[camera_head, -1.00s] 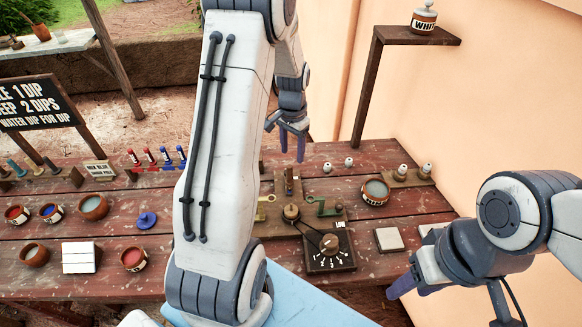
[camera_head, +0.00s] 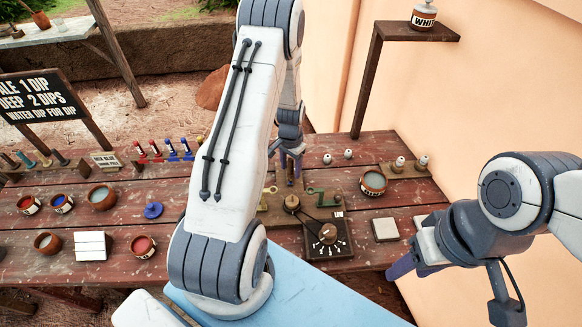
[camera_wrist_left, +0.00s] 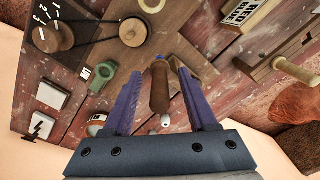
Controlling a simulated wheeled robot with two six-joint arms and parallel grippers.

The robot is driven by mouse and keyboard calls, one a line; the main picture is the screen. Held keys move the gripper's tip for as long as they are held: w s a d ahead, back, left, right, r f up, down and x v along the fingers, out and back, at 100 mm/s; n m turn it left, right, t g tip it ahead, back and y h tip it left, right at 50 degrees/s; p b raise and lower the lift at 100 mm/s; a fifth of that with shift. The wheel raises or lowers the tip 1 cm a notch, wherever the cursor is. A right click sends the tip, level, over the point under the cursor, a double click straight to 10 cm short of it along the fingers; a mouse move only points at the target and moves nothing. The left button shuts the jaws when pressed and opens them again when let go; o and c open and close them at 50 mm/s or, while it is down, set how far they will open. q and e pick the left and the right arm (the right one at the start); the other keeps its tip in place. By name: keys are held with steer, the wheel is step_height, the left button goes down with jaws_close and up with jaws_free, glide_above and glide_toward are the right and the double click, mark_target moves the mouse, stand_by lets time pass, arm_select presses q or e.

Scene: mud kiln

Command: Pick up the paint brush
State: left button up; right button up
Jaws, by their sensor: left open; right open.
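A brown-handled tool (camera_wrist_left: 160,88), which looks like the paint brush, stands upright in a wooden block; its bristles cannot be made out. In the left wrist view it shows between the two purple fingers of my left gripper (camera_wrist_left: 158,92), which is open and not visibly closed on it. In the head view my left gripper (camera_head: 291,160) is low over the wooden block behind the dial, and the tool (camera_head: 291,181) is partly hidden below the fingers. My right gripper (camera_head: 402,268) is open at the table's right front, partly hidden by its own wrist.
A dial box (camera_head: 327,238) with a wooden wheel and a green part (camera_head: 322,198) lie close by. A bowl (camera_head: 373,184), white-topped pegs and a pale tile (camera_head: 385,230) are to the right. Several paint pots and a rack of red and blue tools (camera_head: 172,150) are left.

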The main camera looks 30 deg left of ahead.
arm_select(q)
jaws_close()
steer(key=shift+w+r+b, duration=0.1)
steer(key=shift+r+b, duration=0.35)
steer(key=shift+r, duration=0.45)
step_height(320, 180, up, 8)
steer(key=shift+f+b, duration=0.25)
steer(key=shift+b, duration=1)
steer(key=shift+r, duration=0.35)
